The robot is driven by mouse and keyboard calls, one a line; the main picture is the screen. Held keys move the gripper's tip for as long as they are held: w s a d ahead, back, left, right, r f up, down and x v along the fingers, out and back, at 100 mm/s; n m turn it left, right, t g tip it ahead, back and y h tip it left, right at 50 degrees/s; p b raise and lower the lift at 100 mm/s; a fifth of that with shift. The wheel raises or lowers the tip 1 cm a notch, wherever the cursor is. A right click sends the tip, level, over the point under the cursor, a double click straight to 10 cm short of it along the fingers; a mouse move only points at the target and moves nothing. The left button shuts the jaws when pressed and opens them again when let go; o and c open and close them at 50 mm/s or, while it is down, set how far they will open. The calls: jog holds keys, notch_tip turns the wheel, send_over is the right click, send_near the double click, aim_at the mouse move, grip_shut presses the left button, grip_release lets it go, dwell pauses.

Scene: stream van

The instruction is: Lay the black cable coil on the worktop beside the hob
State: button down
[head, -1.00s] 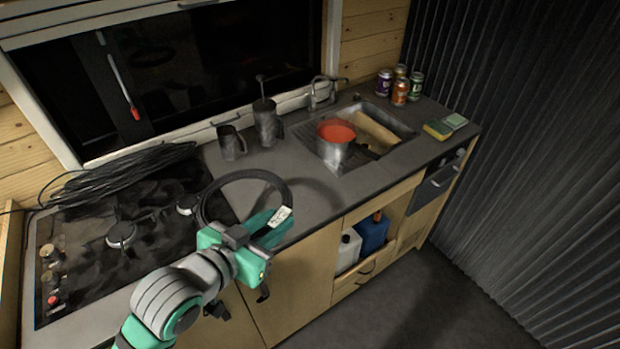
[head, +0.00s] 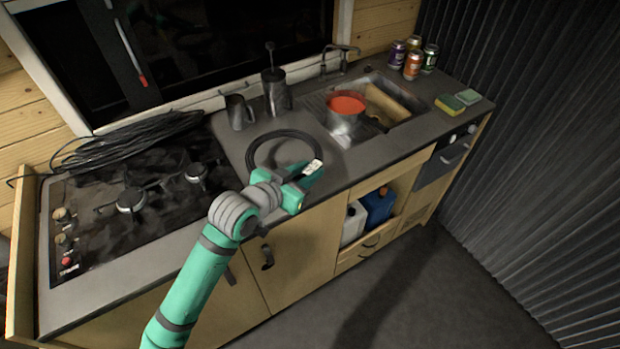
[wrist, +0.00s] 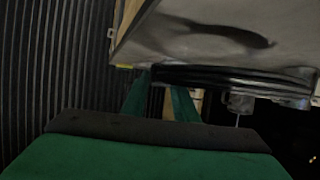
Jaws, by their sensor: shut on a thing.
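The black cable coil (head: 262,139) is a thin ring with a white tag, over the worktop (head: 236,150) between the hob and the sink. My gripper (head: 312,172) is shut on the coil's near right side, by the tag, at the worktop's front edge. In the wrist view the coil (wrist: 235,78) spans the space past my fingers, close to the grey worktop surface. I cannot tell whether it touches the worktop. The hob (head: 150,222) lies to the left of the coil, with two burners.
A heap of black cable (head: 130,140) lies across the back of the hob. A dark mug (head: 238,112) and a tall dark pot (head: 276,95) stand behind the coil. A pan with red contents (head: 346,116) stands at the sink (head: 400,108). Several cans stand at the back right.

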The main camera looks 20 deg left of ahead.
jog(key=shift+w+f, duration=0.65)
jog(key=shift+f, duration=0.1)
jog(key=shift+w+a+f, duration=0.1)
jog(key=shift+w+f, duration=0.1)
jog(key=shift+f, duration=1.55)
jog(key=c, duration=1.4)
grip_release()
jog(key=shift+f, duration=0.15)
jog(key=shift+r, duration=0.2)
jog(key=v, duration=1.2)
jog(key=shift+f, duration=0.1)
